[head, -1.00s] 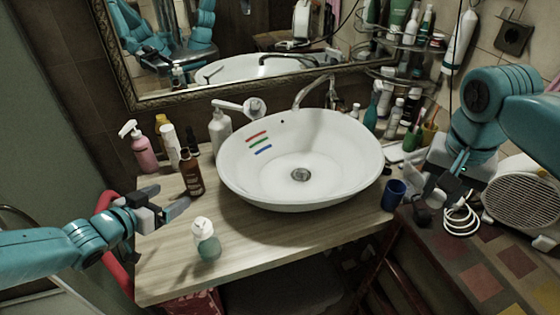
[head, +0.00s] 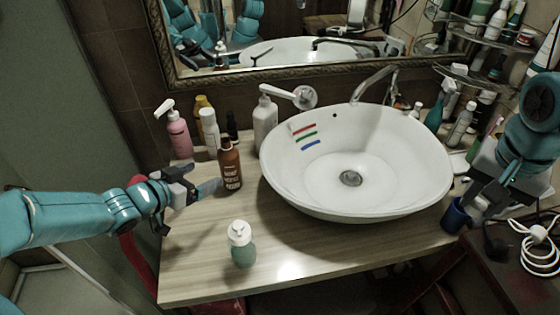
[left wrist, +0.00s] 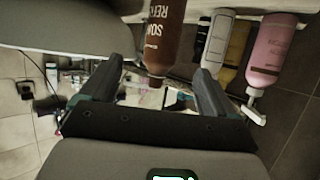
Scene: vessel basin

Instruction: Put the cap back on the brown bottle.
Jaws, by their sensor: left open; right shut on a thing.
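The brown bottle (head: 230,170) stands upright on the wooden counter, left of the basin, with a narrow dark top; I cannot tell whether a cap is on it. My left gripper (head: 203,181) is open just left of it. In the left wrist view the brown bottle (left wrist: 163,40) appears upside down, ahead of and between the open fingers, not gripped. My right gripper (head: 474,200) is at the right end of the counter beside the dark blue cup (head: 456,215). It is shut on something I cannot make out. No loose cap is visible.
The white basin (head: 360,205) fills the middle right. A pink pump bottle (head: 179,135), white bottle (head: 209,130) and soap pump (head: 265,125) stand behind the brown bottle. A clear-green dispenser (head: 242,245) stands in front. The counter between is bare.

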